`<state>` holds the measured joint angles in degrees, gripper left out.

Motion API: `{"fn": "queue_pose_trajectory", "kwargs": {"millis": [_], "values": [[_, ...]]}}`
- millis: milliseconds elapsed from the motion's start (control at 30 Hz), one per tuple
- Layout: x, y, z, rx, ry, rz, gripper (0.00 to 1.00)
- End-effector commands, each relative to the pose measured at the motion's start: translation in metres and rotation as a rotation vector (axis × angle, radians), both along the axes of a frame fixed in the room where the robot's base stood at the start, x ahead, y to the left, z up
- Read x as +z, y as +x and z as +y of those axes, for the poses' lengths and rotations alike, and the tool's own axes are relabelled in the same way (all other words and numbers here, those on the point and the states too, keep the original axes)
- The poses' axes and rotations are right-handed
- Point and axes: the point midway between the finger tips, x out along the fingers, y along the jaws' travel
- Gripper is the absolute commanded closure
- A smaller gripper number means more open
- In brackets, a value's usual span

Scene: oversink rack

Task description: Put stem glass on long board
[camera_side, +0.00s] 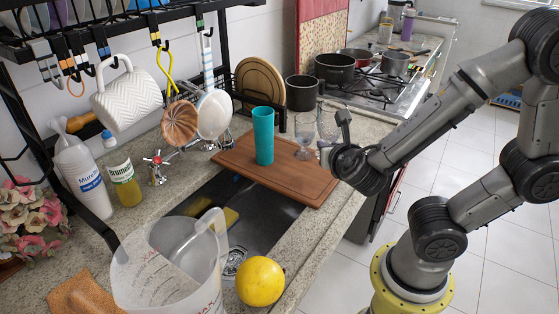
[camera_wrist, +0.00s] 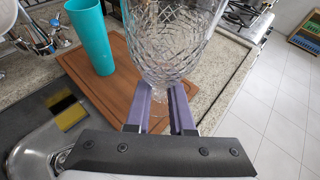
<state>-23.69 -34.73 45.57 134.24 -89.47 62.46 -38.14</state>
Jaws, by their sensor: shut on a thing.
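The stem glass (camera_wrist: 178,45) is clear with a cut diamond pattern, upright in the wrist view. My gripper (camera_wrist: 160,108) is shut on its stem, with a purple finger on each side. The foot is mostly hidden. In the side view my gripper (camera_side: 324,149) is at the right part of the brown long board (camera_side: 285,183). Two clear glass shapes show close by it there; I cannot tell which one is held. The board also shows in the wrist view (camera_wrist: 100,90). I cannot tell whether the glass touches it.
A teal cup (camera_side: 263,136) stands on the board, left of my gripper. The sink (camera_side: 272,222) is in front. Pots (camera_side: 335,68) stand on the stove behind. A yellow fruit (camera_side: 260,281) and a clear pitcher (camera_side: 168,268) are nearest the camera.

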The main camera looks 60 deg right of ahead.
Motion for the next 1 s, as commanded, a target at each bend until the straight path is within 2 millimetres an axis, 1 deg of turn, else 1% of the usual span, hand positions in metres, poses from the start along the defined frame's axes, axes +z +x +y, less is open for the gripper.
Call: {"fn": "queue_pose_trajectory", "kwargs": {"millis": [33, 100, 200, 333, 433, 567, 867, 1000], "values": [[0.006, -0.017, -0.005, -0.020, 0.004, -0.009, 1.00], [0.011, -0.038, -0.013, -0.048, 0.003, -0.007, 1.00], [0.013, -0.063, -0.022, -0.077, 0.003, -0.005, 1.00], [0.013, -0.083, -0.028, -0.088, 0.002, -0.002, 1.00], [0.017, -0.085, -0.027, -0.072, 0.001, -0.002, 1.00], [0.019, -0.080, -0.027, -0.063, -0.005, -0.001, 1.00], [0.008, -0.064, -0.040, -0.067, -0.003, 0.005, 1.00], [0.003, -0.052, -0.047, -0.068, -0.007, 0.003, 1.00]]}}
